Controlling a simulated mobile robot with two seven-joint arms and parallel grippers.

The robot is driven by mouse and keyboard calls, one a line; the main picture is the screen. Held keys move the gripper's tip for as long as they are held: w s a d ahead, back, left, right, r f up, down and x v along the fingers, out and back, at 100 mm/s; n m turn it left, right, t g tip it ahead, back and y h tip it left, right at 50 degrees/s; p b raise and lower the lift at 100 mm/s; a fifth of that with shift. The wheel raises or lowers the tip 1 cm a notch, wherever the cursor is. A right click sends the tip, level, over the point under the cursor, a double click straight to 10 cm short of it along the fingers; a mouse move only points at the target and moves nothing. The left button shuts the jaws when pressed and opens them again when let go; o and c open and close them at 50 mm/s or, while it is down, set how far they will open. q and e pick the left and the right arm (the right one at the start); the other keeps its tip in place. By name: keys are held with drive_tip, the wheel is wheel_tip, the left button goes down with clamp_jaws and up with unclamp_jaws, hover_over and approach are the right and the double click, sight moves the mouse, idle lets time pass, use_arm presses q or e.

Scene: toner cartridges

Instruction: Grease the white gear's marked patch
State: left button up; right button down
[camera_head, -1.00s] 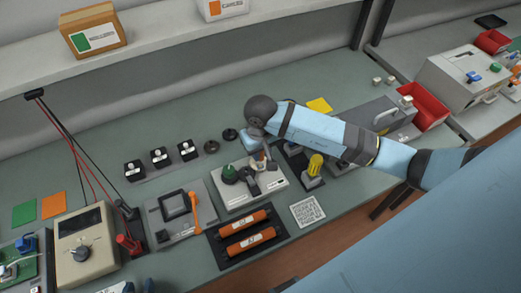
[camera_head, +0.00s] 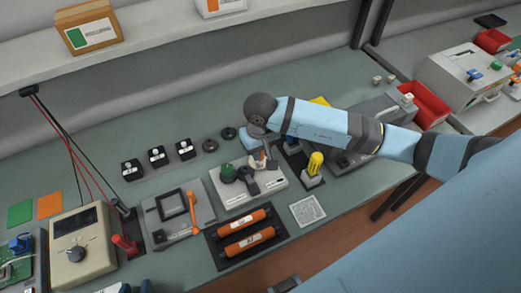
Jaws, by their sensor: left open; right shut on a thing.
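The pale fixture block (camera_head: 236,199) stands mid-bench, with a green knob (camera_head: 229,173) and dark parts on top. My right gripper (camera_head: 262,165) points down over the back of this block, low and close to its top parts. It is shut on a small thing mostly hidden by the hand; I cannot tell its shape. A small whitish and orange bit shows by the fingertips; I cannot tell whether it is the white gear. The marked patch cannot be made out. A yellow-topped item (camera_head: 315,163) stands on a dark tray right of the block. My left gripper is not visible.
Two orange rollers (camera_head: 247,242) lie on a black mat in front of the block. A printed white card (camera_head: 307,210) lies to their right. A grey frame with an orange lever (camera_head: 192,208) stands left. A meter (camera_head: 82,247) and a red bin (camera_head: 425,103) stand farther out.

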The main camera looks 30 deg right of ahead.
use_arm(q)
drive_tip(key=shift+f+b, duration=0.3)
drive_tip(key=shift+b, duration=0.05)
use_arm(e)
drive_tip(key=shift+w+d+f, duration=0.1)
drive_tip(key=shift+w, duration=0.2)
drive_tip(key=shift+s, duration=0.1)
